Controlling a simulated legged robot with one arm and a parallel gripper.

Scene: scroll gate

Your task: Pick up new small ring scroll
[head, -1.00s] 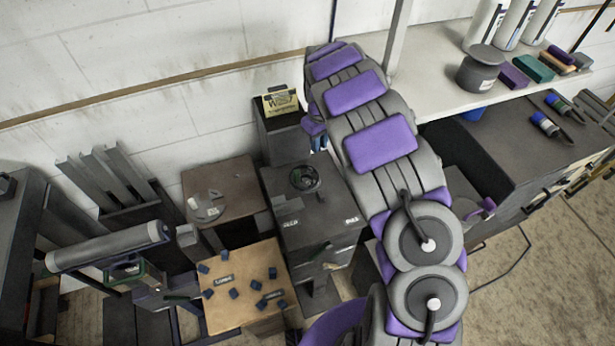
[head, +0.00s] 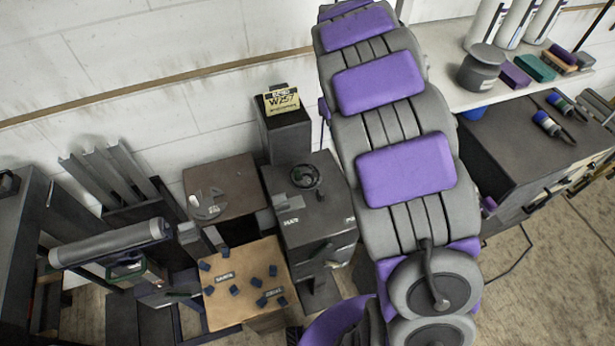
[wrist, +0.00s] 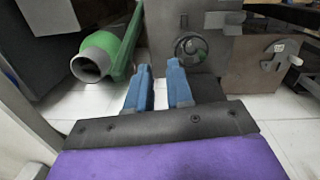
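My gripper (wrist: 160,90) shows in the wrist view with two blue fingers apart and nothing between them. In the head view my grey and purple arm hides it. No scroll can be clearly identified as the new small ring scroll. A green piece with a hollow grey round end (wrist: 98,60) lies left of the fingers in the wrist view, apart from them. A small round ring-like fitting (head: 306,176) sits on top of a dark cabinet (head: 318,215); what looks like the same fitting shows beyond the fingers in the wrist view (wrist: 191,46).
A long grey roll (head: 110,243) lies across a frame at the left. A brown box (head: 225,180) bears a grey disc. A light wooden board (head: 240,300) holds several small blue pieces. A yellow sign (head: 282,101) stands by the wall.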

